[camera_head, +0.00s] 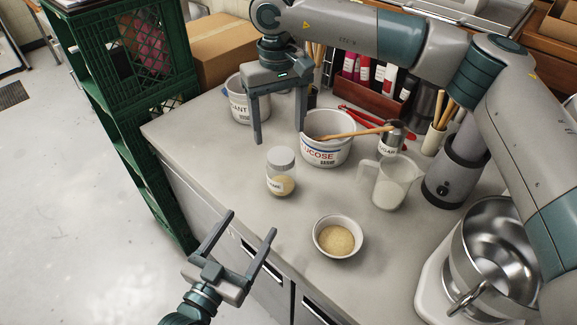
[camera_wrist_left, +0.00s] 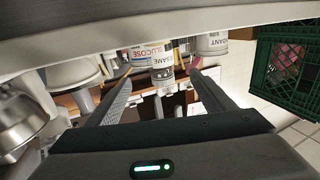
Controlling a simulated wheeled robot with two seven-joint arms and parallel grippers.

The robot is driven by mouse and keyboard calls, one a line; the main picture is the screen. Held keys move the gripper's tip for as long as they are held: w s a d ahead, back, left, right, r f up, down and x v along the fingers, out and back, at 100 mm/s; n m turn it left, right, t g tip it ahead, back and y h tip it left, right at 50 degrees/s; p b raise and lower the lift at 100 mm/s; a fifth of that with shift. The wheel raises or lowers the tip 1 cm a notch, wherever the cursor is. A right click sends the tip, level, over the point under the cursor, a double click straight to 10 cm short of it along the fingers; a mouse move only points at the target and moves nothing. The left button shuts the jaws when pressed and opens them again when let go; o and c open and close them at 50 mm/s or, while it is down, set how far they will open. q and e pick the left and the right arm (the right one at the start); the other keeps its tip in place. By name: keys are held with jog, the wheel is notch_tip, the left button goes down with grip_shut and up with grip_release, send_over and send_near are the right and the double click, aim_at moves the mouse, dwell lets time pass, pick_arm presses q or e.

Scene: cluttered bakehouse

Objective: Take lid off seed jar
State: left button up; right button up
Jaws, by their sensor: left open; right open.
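The seed jar (camera_head: 280,185) stands upright on the counter, a clear jar with pale seeds and a partly visible label. Its grey lid (camera_head: 281,157) is on top. In the left wrist view the jar (camera_wrist_left: 162,62) shows beyond and between my fingers. My left gripper (camera_head: 251,222) is open and empty, in front of the counter's edge and apart from the jar. My right gripper (camera_head: 280,134) is open and empty, pointing down behind the jar, close to the glucose tub. No gripper visibly touches the jar.
The glucose tub (camera_head: 327,155) with a wooden spoon stands behind the jar. A bowl of seeds (camera_head: 338,250) is at front right, a measuring jug (camera_head: 389,187) to the right. A mixer bowl (camera_head: 497,240) is at far right. A green crate stack (camera_head: 113,95) stands left.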

aim_at(281, 175)
jog(key=shift+w+d, duration=0.15)
jog(key=shift+w, duration=0.2)
pick_arm(q)
jog(key=shift+w+d, duration=0.2)
jog(key=shift+w, duration=0.1)
jog(key=shift+s+a, duration=0.1)
jog(key=shift+s, duration=0.05)
pick_arm(e)
jog(key=shift+s+r, duration=0.1)
jog(key=shift+s, duration=0.1)
jog(key=shift+w, duration=0.1)
pick_arm(q)
jog(key=x, duration=1.7)
jog(key=shift+w+d, duration=0.2)
jog(key=shift+w, duration=0.05)
jog(key=shift+c, duration=0.3)
